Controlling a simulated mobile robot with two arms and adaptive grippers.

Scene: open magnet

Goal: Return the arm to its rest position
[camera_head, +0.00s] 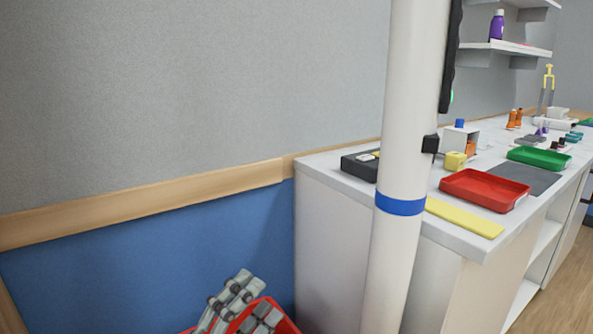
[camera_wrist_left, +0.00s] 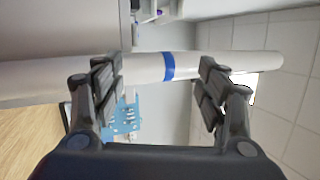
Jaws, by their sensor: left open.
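My left gripper (camera_head: 248,300) shows at the bottom of the head view, low in front of the blue lower wall. Its grey jointed fingers point up and to the right. In the left wrist view the left gripper (camera_wrist_left: 160,68) is open, with a wide gap and nothing held between its fingers. Most of the left arm is out of the head view. My right gripper is not in view.
A red container (camera_head: 287,325) shows partly behind the left gripper. The white counter (camera_head: 335,172) at right carries a red tray (camera_head: 484,190), a yellow strip (camera_head: 465,218), a green tray (camera_head: 539,158) and small items. Wall shelves (camera_head: 505,47) hang above. The left wall area looks clear.

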